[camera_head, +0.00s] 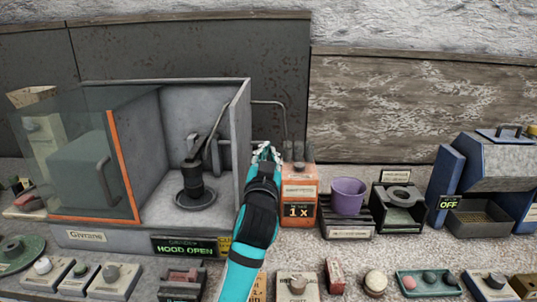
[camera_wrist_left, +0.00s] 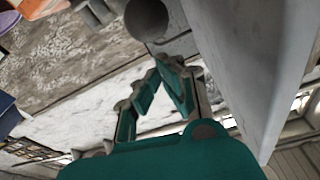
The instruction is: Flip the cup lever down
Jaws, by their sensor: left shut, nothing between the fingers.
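My left gripper (camera_head: 265,152) is shut and empty, raised beside the right wall of the open hood, just left of an orange box (camera_head: 299,190) marked 1x. Upright dark parts (camera_head: 298,151) stand on top of this box; I cannot tell whether one is the cup lever. A purple cup (camera_head: 348,194) stands upright on a dark slatted stand right of the box. In the left wrist view my gripper's teal fingers (camera_wrist_left: 160,80) converge. A dark round knob (camera_wrist_left: 146,18) shows beyond the fingertips, apart from them in the picture. My right gripper is not in view.
The hood (camera_head: 75,237), labelled HOOD OPEN, holds a dark round-based device (camera_head: 195,187) with an arm. A black box with a ring (camera_head: 399,205) and a blue machine (camera_head: 490,170) marked OFF stand at right. Several small items line the front.

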